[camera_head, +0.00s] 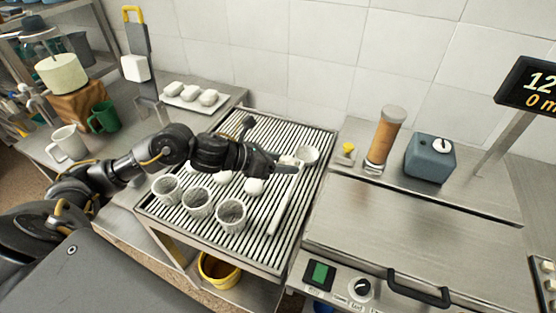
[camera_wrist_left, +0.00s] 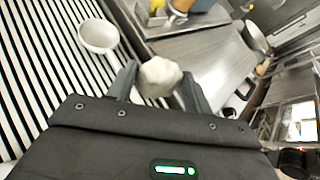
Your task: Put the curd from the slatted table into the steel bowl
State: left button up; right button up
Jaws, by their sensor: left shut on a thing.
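My left gripper (camera_head: 290,164) is shut on a lumpy white curd (camera_wrist_left: 160,77), held between its two fingers above the slatted table (camera_head: 262,135). Another white curd (camera_head: 254,187) lies on the slats below the arm. My right gripper is not in view.
Several perforated baskets, including one at the front (camera_head: 232,216), stand on the slats. A pale stick (camera_head: 283,204) lies right of them. A steel counter with a brown cylinder (camera_head: 385,137) and a blue-grey box (camera_head: 430,158) is at right. A tray of white lumps (camera_head: 191,97) is behind.

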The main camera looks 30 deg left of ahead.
pick_arm(q)
jog(key=shift+s+d+r, duration=0.45)
jog(key=shift+s+d, duration=0.2)
jog(key=shift+s, duration=0.15)
jog(key=shift+m+g+h, duration=0.6)
jog(key=shift+m+g, duration=0.1)
jog(key=shift+m, duration=0.1)
jog(key=s+d, duration=0.1)
jog(key=d, duration=0.3)
jog(key=s+d, duration=0.2)
jog(key=d, duration=0.3)
jog(key=s+d, duration=0.1)
jog(key=d, duration=0.3)
jog(key=shift+s+d+f, duration=0.15)
jog(key=shift+s+f, duration=0.05)
jog(key=shift+s, duration=0.15)
jog(key=shift+s, duration=0.1)
